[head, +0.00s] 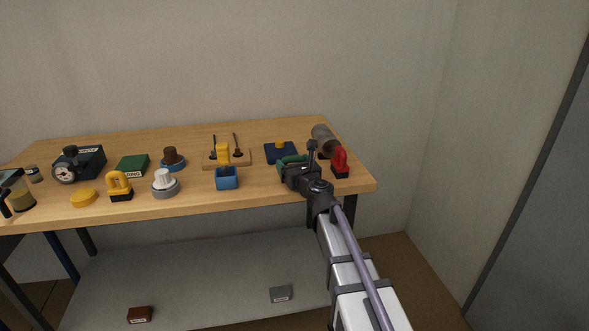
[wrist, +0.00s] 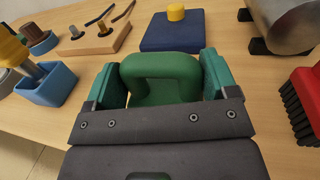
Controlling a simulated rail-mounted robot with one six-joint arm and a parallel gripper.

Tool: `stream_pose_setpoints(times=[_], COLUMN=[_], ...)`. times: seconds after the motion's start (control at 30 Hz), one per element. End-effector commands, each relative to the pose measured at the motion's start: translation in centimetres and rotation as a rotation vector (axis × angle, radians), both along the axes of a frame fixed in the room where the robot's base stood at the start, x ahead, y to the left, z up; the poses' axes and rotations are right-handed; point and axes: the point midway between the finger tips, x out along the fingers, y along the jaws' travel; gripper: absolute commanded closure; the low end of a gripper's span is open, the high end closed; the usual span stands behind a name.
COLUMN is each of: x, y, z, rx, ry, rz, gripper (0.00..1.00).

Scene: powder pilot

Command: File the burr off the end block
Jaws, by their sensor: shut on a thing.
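My gripper (head: 297,168) is over the right part of the bench and shut on a green handle (wrist: 160,68), an arch held between its two green-padded fingers in the wrist view. What is under the handle is mostly hidden by my gripper, so I cannot tell whether it is the file or whether it touches the bench. I cannot pick out the end block or a burr for certain. A grey cylinder (head: 323,138) lies on dark supports near the right end of the bench, also at the upper right in the wrist view (wrist: 285,22).
A red-handled brush (head: 340,160) stands close right of my gripper. A dark blue block with a yellow knob (wrist: 180,32) lies just behind. A wooden tool board (head: 240,160) and blue holder (head: 227,182) are to the left. Bare bench (head: 268,188) shows in front.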

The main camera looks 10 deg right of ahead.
Motion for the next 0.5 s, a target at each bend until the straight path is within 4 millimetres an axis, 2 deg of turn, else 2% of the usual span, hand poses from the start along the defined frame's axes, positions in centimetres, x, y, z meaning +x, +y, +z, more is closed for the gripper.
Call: stream_pose_setpoints(times=[0.17, 0.5], x=[0.0, 0.0], y=[0.0, 0.0], z=[0.6, 3.4], rx=[0.0, 0.0], ry=[0.0, 0.0], rz=[0.0, 0.0], gripper=[0.48, 0.48])
